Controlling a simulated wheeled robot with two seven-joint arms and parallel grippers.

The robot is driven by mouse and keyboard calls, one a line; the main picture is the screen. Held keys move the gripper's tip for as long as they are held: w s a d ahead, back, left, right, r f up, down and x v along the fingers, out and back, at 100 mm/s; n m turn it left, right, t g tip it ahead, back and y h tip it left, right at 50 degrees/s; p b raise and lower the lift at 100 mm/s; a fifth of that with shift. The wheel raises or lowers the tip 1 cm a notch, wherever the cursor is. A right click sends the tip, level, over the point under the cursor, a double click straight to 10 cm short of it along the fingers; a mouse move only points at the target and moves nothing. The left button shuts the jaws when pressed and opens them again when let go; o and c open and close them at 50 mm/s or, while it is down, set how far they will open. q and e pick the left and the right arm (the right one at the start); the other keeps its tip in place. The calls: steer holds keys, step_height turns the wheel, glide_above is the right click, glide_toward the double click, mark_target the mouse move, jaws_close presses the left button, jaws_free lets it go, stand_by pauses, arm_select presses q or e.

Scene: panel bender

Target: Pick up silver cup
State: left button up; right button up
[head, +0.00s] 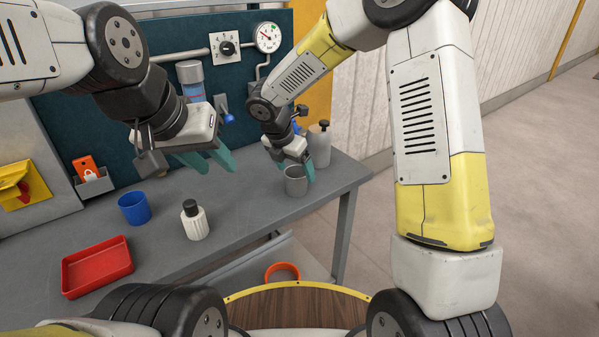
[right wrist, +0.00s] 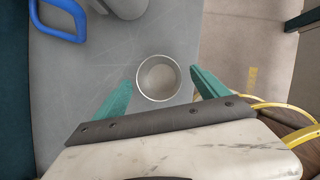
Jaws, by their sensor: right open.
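The silver cup (head: 296,181) stands upright on the grey bench, near its right end. In the right wrist view the cup (right wrist: 158,78) is seen from above, empty, between the green fingertips and just beyond them. My right gripper (head: 300,172) is open above the cup, with one finger beside its rim in the head view. In the right wrist view the right gripper's fingers (right wrist: 160,92) are spread on either side of the cup, not closed on it. My left gripper (head: 209,163) is open and empty above the bench, left of the cup.
A grey bottle (head: 319,147) stands just behind the cup. A white bottle with a black cap (head: 195,221), a blue cup (head: 135,208) and a red tray (head: 97,267) are further left on the bench. A blue handle (right wrist: 62,22) shows in the right wrist view. The bench ends just right of the cup.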

steer(key=x, duration=0.5)
steer(key=shift+w+f, duration=0.2)
steer(key=shift+c, duration=0.2)
steer(key=c, duration=1.4)
steer(key=shift+r, duration=0.1)
